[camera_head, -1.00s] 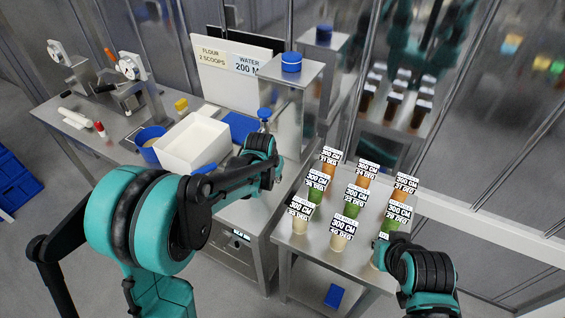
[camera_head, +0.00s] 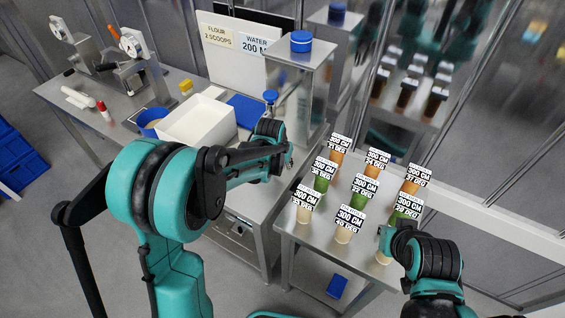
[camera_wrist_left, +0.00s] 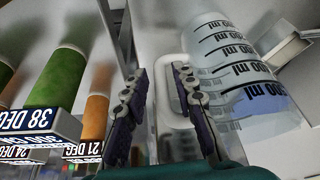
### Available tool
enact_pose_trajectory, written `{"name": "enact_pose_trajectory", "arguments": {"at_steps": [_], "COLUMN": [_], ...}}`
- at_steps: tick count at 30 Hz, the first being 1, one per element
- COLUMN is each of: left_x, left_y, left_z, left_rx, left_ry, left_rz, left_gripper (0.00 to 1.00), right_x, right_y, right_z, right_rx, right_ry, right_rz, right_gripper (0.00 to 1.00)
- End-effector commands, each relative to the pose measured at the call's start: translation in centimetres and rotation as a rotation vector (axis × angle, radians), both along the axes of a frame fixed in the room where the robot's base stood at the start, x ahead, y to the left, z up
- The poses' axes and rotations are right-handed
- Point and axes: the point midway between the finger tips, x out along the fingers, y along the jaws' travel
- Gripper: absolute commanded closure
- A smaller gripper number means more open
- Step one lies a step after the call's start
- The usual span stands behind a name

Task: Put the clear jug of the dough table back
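The clear jug (camera_wrist_left: 235,65) with dark ml markings fills the upper right of the left wrist view, with bluish liquid or tint near its lower right. Its pale handle (camera_wrist_left: 174,88) is just ahead of my left fingers. My left gripper (camera_wrist_left: 160,110) has its two fingers apart, with the handle close to the right finger; contact is unclear. In the head view my left gripper (camera_head: 287,157) is at the right edge of the dough table (camera_head: 232,205), and I cannot make out the jug there. My right gripper (camera_head: 386,238) is by the front right cups; its fingers are hard to see.
Several labelled cups (camera_head: 350,222) of coloured filling stand on the small steel table (camera_head: 310,238) to the right. A white bin (camera_head: 198,122), a blue mat (camera_head: 247,110) and a blue-capped dispenser (camera_head: 300,85) are on or beside the dough table. Blue crates are at far left.

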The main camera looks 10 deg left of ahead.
Motion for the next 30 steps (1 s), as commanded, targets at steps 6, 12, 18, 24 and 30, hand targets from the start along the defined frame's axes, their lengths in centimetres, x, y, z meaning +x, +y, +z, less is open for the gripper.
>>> {"name": "enact_pose_trajectory", "arguments": {"at_steps": [6,12,18,24,30], "left_x": [0.0,-0.1,-1.7,-3.4,-4.4], "left_y": [0.0,0.0,0.3,0.5,0.6], "left_z": [0.1,1.0,4.8,8.8,11.1], "left_rx": [0.000,0.000,0.000,0.000,0.000], "left_ry": [0.000,0.000,0.000,0.000,0.000], "left_rz": [0.000,0.000,0.000,0.000,0.000], "left_gripper": [0.68,0.68,0.68,0.68,0.68], "right_x": [0.0,0.0,0.0,0.0,0.0], "right_y": [0.0,0.0,0.0,0.0,0.0], "right_z": [0.1,0.7,1.9,3.1,3.7], "right_rx": [0.000,0.000,0.000,0.000,0.000], "right_ry": [0.000,0.000,0.000,0.000,0.000], "right_rz": [0.000,0.000,0.000,0.000,0.000], "right_gripper": [1.00,1.00,1.00,1.00,1.00]}}
